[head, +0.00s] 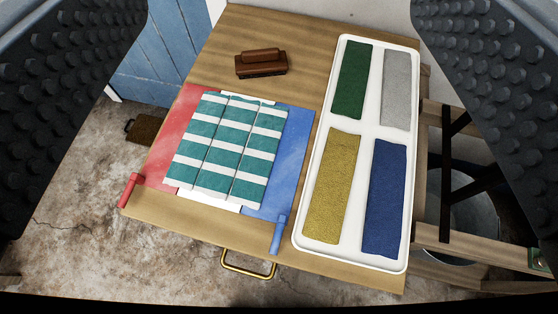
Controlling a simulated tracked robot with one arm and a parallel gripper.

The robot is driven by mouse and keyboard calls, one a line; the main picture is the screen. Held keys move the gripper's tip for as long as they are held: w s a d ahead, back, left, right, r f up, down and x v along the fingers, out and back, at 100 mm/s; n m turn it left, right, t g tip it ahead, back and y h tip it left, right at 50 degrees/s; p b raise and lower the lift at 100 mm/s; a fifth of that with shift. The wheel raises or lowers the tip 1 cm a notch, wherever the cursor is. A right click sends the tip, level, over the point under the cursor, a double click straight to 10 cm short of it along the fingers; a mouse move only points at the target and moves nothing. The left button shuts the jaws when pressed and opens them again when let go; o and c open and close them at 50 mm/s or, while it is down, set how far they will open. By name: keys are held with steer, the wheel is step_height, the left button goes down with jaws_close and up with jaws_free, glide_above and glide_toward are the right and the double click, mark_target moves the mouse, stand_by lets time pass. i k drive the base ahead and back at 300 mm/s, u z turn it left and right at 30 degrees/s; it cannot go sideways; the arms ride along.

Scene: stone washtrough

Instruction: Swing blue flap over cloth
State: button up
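The blue flap (291,160) lies flat on the wooden table, to the right of a teal and white striped cloth (230,150). A blue handle (277,236) sticks out at its near end. The cloth lies over the middle of the folding board and shows lengthwise fold lines. A red flap (180,135) lies flat on the left, with a red handle (130,191) at its near left corner. A white strip shows beneath the cloth's near edge. My gripper (280,130) is open and empty above the table, its dark studded fingers at both picture edges.
A white tray (299,240) on the right holds green, grey, yellow and blue folded cloths. A brown brush (261,64) lies at the back. A brass drawer handle (248,265) juts from the front. Wooden framing stands at right.

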mark_target(277, 201)
steer(key=k, duration=1.15)
steer(key=z, duration=0.3)
steer(key=i, duration=0.7)
steer(key=u, duration=0.4)
